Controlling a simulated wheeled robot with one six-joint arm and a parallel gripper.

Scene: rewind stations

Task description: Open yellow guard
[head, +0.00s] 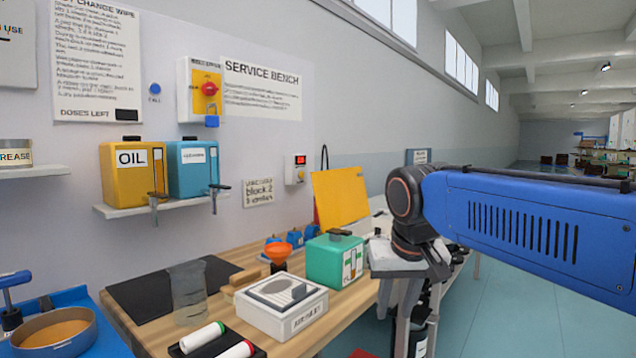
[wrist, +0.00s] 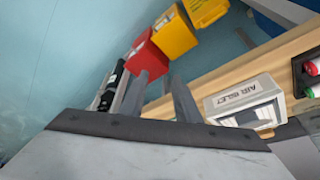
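A flat yellow panel (head: 341,196), which looks like the yellow guard, stands upright and slightly tilted at the back of the bench in the head view. It is behind the green box and left of my arm. I cannot tell its hinge or handle. My gripper (head: 398,305) points down at the right front edge of the bench, apart from the panel. In the wrist view my gripper (wrist: 159,88) has its two fingers spread with nothing between them. The panel does not clearly show in the wrist view.
A green box (head: 336,259), an orange funnel (head: 278,253), an air inlet box (head: 283,305) and a clear beaker (head: 188,293) stand on the wooden bench. Red (wrist: 147,55) and yellow (wrist: 174,35) bins stand below the bench. Open floor (head: 510,285) lies to the right.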

